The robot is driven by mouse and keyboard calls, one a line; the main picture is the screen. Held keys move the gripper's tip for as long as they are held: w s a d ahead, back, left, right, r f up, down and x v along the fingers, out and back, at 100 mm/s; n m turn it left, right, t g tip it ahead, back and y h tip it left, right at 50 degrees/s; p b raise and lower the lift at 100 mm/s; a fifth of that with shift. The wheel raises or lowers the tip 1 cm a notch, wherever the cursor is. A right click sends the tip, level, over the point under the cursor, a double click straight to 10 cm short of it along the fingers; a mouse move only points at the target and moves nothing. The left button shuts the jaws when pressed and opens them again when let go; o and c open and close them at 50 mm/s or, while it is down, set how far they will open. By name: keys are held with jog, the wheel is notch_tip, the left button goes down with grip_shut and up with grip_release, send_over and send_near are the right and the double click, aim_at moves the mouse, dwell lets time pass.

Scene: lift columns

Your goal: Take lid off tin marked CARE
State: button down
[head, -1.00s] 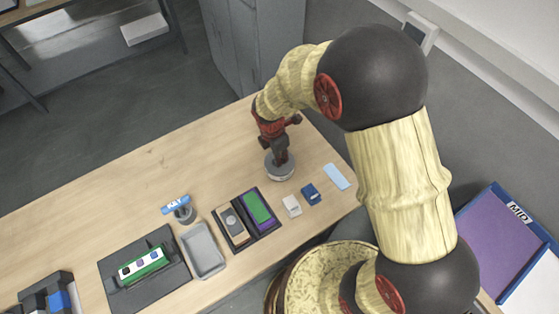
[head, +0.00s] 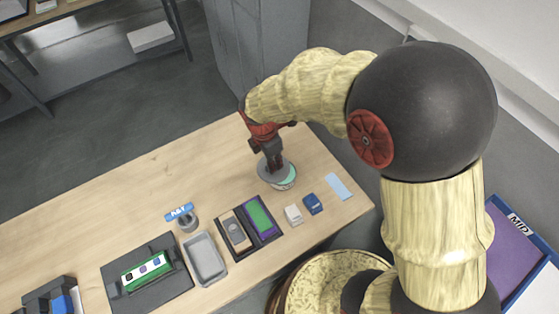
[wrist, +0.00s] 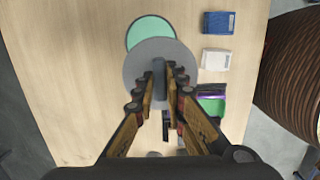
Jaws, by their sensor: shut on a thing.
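My gripper (head: 273,165) is shut on the upright grip of a round grey lid (head: 266,174). The lid also shows in the wrist view (wrist: 138,70), with the fingers on either side of its grip. The tin (head: 287,184) stands on the table under and beside the lid. Its teal inside (wrist: 150,30) shows past the lid's edge, so the lid is off-centre and covers only part of the opening. Whether the lid still touches the rim, I cannot tell. No CARE marking is readable.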

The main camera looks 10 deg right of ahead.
jog(key=s+a+r, duration=0.4)
jog(key=s+a, duration=0.2)
jog(key=shift+s+a+r, duration=0.2)
jog(key=shift+s+a, duration=0.1)
jog(key=shift+a, duration=0.05)
